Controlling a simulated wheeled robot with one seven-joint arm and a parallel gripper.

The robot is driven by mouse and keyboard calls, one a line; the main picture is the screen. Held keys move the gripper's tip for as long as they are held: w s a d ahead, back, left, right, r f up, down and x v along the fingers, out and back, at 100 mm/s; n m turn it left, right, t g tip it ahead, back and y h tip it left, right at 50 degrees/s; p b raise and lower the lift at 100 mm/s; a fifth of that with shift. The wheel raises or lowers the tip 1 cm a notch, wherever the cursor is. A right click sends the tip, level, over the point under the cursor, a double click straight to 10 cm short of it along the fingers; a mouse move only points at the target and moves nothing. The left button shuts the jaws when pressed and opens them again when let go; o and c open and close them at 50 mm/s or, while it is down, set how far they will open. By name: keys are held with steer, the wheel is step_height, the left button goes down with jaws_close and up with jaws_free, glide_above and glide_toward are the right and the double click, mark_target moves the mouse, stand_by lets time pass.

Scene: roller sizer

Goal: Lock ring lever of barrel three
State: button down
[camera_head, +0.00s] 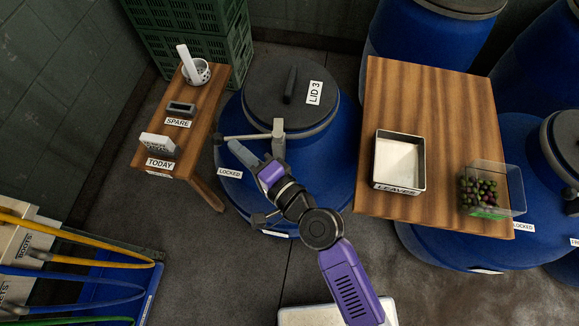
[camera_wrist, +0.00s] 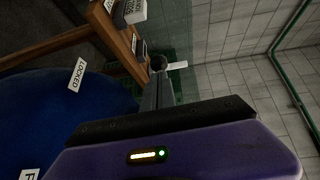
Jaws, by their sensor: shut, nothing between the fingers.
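Barrel three is a blue drum (camera_head: 325,165) with a dark lid marked LID 3 (camera_head: 262,88), clamped by a grey ring. A grey ring lever (camera_head: 252,136) runs left from a bracket at the lid's front edge. The LOCKED label (camera_head: 230,173) is on the drum's left shoulder; it also shows in the wrist view (camera_wrist: 77,75). My gripper (camera_head: 233,144) is shut and empty, its fingertips close to the lever's left part; I cannot tell whether they touch. In the wrist view my gripper (camera_wrist: 155,92) shows, but the lever cannot be made out.
A wooden bench (camera_head: 203,110) with a white bowl and SPARE and TODAY labels stands left. A wooden table (camera_head: 440,120) with a LEAVES tray (camera_head: 377,165) and a clear olive box (camera_head: 515,190) is right. Hoses and bins fill the lower left.

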steer(key=shift+w+a, duration=0.25)
steer(key=shift+w, duration=0.75)
